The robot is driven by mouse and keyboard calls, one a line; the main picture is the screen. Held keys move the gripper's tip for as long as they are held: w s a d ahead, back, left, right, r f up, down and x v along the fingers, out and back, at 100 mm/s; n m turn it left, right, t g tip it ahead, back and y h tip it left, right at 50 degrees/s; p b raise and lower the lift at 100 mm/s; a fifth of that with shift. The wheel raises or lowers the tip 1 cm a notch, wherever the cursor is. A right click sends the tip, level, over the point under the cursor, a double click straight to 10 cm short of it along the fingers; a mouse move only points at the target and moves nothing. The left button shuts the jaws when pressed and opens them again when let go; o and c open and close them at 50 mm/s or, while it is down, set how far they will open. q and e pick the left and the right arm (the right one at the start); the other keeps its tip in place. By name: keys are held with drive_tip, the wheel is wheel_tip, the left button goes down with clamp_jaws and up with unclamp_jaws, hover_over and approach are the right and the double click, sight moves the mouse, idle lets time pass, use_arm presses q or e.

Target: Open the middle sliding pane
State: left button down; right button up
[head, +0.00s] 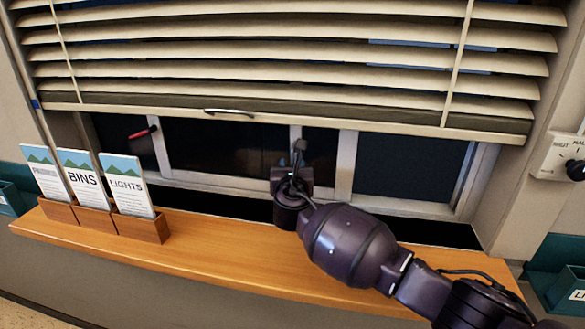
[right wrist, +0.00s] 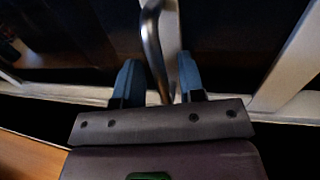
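The middle sliding pane (head: 225,148) is a dark pane in a pale frame, below a half-lowered blind. My right gripper (head: 299,150) is at the pane's right upright, with its forearm coming in from the lower right. In the right wrist view, a curved metal handle (right wrist: 152,40) runs down between the two blue fingertips of my right gripper (right wrist: 160,80). The fingers stand apart, with a gap showing beside the handle; I cannot tell whether the right finger touches it. My gripper hides part of the frame in the head view. My left gripper is out of view.
The blind (head: 250,72) hangs low over the panes, with a handle (head: 230,112) on its bottom rail. A red handle (head: 142,133) shows at the left pane. Card holders (head: 92,218) stand on the wooden sill (head: 230,262). A dial box (head: 558,157) is on the right wall.

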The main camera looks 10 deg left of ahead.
drive_tip(key=shift+d, duration=0.1)
drive_tip(key=s+d, duration=0.2)
drive_tip(key=s, duration=0.8)
drive_tip(key=shift+s+p, duration=0.25)
drive_tip(key=shift+p, duration=0.15)
